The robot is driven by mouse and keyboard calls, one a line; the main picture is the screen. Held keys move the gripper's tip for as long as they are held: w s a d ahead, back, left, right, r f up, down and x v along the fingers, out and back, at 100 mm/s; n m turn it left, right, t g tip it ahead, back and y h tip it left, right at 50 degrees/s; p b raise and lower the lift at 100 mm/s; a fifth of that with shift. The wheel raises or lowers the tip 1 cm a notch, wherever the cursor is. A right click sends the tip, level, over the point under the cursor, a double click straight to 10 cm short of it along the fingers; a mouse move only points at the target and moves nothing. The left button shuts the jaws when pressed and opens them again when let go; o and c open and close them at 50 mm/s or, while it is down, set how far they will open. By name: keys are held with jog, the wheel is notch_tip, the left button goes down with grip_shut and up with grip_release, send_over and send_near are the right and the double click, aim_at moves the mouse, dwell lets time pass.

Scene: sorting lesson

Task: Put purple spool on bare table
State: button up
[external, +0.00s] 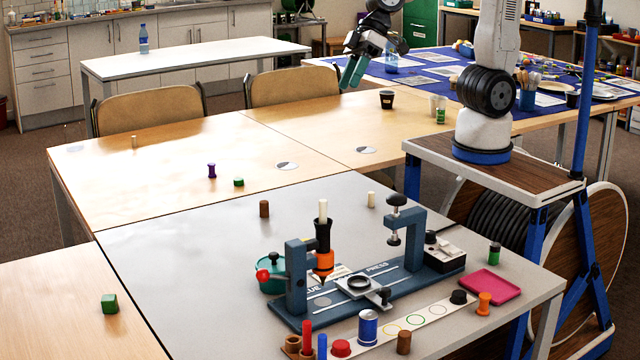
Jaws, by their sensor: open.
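A small purple spool (211,171) stands upright on the bare light-wood table (180,205), left of the middle of the picture. A small green block (239,182) lies just to its right and nearer the camera. My gripper (349,82) hangs in the air at the top centre, well above and to the right of the purple spool. Its teal fingers point down, apart from the spool, and it appears open and empty.
The grey table (190,255) holds a blue press (385,290), a pink tray (491,285) and several small pieces. A black cup (387,99) and a green spool (440,116) stand on the wood table. Bare wood surrounds the purple spool. Chairs stand behind.

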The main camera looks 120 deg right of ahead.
jog(key=s+a+n+g+h, duration=0.1)
jog(key=s+n+g, duration=0.2)
jog(key=s, duration=2.3)
jog(key=g, duration=0.2)
jog(key=shift+s+a+g+h, duration=0.15)
jog(key=shift+a+g+h, duration=0.1)
jog(key=shift+g+h, duration=0.05)
